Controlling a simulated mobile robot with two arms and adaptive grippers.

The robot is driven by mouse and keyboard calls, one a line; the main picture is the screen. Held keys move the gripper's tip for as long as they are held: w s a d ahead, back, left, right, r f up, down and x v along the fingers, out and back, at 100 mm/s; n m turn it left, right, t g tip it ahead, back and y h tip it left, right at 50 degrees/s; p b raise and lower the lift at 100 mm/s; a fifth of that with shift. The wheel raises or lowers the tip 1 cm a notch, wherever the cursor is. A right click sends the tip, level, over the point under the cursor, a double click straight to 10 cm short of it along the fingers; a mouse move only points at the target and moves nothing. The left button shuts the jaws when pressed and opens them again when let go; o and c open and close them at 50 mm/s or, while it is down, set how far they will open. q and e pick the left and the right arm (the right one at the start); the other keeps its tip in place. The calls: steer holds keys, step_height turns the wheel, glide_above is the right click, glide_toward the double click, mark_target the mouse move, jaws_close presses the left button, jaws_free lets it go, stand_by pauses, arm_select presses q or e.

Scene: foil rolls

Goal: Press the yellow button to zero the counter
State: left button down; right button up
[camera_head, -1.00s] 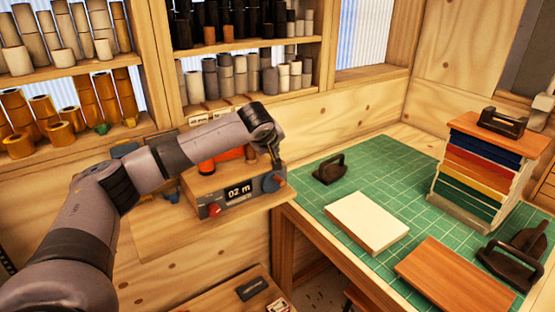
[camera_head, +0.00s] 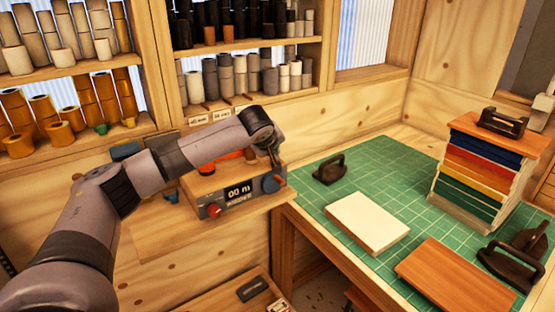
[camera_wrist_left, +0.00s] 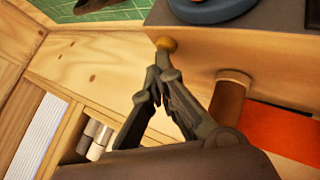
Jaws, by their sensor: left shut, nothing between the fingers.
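The counter (camera_head: 238,190) is a grey-fronted box on a wooden shelf; its dark display reads about "00 m". It has a red button (camera_head: 214,211) and a blue knob (camera_head: 271,184). My left gripper (camera_head: 276,163) is shut and empty, above the box's right end, by the knob. In the left wrist view the yellow button (camera_wrist_left: 166,43) is small and round, right at the tips of my shut left gripper (camera_wrist_left: 163,70). I cannot tell whether they touch it. In the head view the button is hidden behind the gripper. My right gripper is not in view.
A table with a green cutting mat (camera_head: 375,170) stands to the right, bearing a pale block (camera_head: 367,222), a brown board (camera_head: 455,280) and a stack of coloured boards (camera_head: 480,175). Shelves of rolls (camera_head: 230,75) line the back wall.

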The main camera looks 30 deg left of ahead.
arm_select(q)
steer(key=shift+r+p, duration=0.85)
steer(key=shift+r, duration=0.05)
step_height(320, 180, up, 5)
steer(key=p, duration=0.4)
stand_by(0.6)
